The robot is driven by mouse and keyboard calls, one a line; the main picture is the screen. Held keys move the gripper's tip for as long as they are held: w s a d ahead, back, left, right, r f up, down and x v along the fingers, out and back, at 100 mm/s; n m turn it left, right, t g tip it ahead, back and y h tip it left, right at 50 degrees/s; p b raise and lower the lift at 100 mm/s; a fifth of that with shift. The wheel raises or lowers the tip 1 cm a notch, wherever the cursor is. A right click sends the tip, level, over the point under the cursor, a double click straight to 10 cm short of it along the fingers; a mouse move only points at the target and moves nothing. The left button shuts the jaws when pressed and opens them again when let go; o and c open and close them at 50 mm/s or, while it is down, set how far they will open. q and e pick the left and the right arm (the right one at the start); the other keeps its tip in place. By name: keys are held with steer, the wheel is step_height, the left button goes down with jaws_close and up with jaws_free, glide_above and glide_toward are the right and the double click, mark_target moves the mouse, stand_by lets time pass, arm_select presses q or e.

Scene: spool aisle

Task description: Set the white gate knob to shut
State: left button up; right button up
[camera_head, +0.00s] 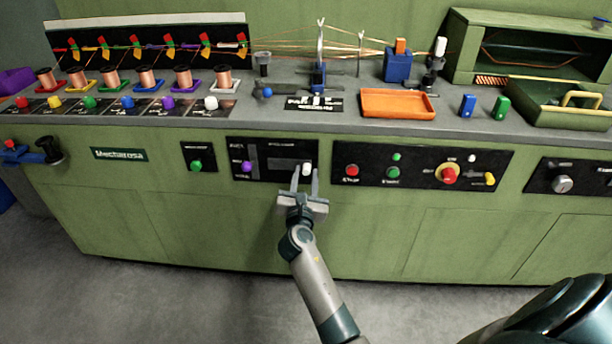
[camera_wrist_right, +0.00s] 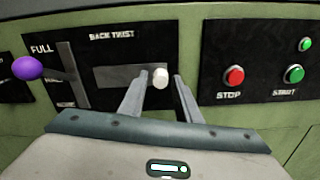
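A white knob (camera_head: 307,168) sits at the right end of a horizontal slot in a black panel on the green machine front. In the right wrist view, the white knob (camera_wrist_right: 160,78) is under the label "BACK TWIST". My right gripper (camera_head: 305,178) is open at this panel, with one finger on each side of the knob. The wrist view shows a gap beside each finger, so it is not clamped. Another white knob (camera_head: 211,102) stands on the bench top, at the right end of a row of coloured knobs. I cannot read a gate label on either. My left gripper is not in view.
A purple knob (camera_wrist_right: 28,68) on a vertical slot is left of the white one. A panel with a red stop button (camera_wrist_right: 233,76) and a green button (camera_wrist_right: 293,74) is close on the right. An orange tray (camera_head: 398,103) lies on the bench above.

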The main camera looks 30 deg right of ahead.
mark_target(295, 165)
jaws_close()
steer(key=shift+w+a, duration=0.45)
steer(key=shift+a, duration=0.2)
steer(key=shift+w+a, duration=0.4)
steer(key=shift+a, duration=0.2)
steer(key=shift+o, duration=0.9)
jaws_free()
steer(key=shift+o, duration=1)
steer(key=shift+w+a, duration=0.1)
